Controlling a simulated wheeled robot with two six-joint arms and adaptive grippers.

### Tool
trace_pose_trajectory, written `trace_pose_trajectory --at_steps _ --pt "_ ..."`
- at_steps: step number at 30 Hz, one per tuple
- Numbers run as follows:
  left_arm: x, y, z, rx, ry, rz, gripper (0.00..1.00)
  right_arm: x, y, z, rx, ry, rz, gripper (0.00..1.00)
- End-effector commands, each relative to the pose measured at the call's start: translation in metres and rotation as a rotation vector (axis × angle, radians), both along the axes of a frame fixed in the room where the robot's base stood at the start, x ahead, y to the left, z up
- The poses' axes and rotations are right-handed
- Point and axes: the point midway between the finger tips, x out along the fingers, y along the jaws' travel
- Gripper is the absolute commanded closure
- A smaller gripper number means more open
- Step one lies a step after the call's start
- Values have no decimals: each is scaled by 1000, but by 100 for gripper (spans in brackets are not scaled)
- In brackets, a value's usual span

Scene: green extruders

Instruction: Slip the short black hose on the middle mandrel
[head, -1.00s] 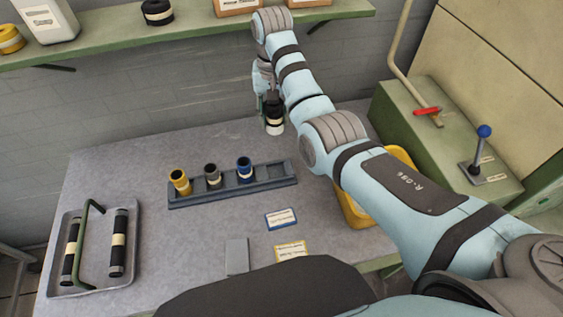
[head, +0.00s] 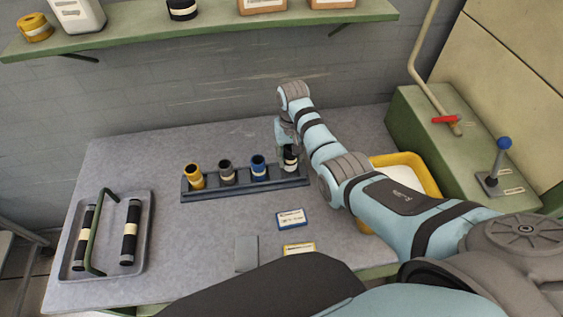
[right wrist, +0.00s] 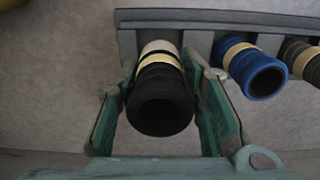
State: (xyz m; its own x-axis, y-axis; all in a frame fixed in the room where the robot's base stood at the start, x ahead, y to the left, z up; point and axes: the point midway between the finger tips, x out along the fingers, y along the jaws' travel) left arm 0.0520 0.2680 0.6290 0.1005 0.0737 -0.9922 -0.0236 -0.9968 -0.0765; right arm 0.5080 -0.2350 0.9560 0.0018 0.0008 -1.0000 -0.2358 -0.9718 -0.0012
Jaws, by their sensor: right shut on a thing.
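The short black hose (right wrist: 160,108) has a cream band and a pale far end. My right gripper (head: 288,150) is shut on it, with one green finger on each side of the hose in the right wrist view (right wrist: 163,120). The hose also shows in the head view (head: 290,161), roughly upright at the right end of the dark rack (head: 245,190). Its far end overlaps the rack in the wrist view; I cannot tell whether it is seated. I cannot make out a middle mandrel. My left gripper is not in view.
The rack also holds yellow (head: 194,176), grey (head: 226,173) and blue (head: 258,168) short hoses. A tray (head: 112,268) with two long black hoses and a green handle is at left. A yellow bin (head: 431,172) stands right of my arm. The back of the table is clear.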

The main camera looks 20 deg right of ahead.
Motion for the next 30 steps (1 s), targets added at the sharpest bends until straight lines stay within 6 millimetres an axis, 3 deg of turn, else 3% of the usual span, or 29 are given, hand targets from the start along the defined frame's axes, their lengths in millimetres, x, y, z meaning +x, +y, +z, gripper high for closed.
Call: trace_pose_trajectory --at_steps 2,3,6,16,17,20,30 --pt "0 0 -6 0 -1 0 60 -4 -7 -17 0 2 -13 100" --pt "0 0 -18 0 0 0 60 -4 -7 -29 0 1 -14 100" --pt "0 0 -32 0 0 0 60 -5 -9 -44 0 0 -18 100" --pt "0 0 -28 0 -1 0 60 -4 -8 -42 0 1 -16 100" --pt "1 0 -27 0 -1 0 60 -4 -8 -41 0 1 -16 62" --pt "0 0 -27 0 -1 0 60 -4 -8 -41 0 1 -16 46" --pt "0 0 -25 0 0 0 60 -4 -8 -37 0 0 -16 45"
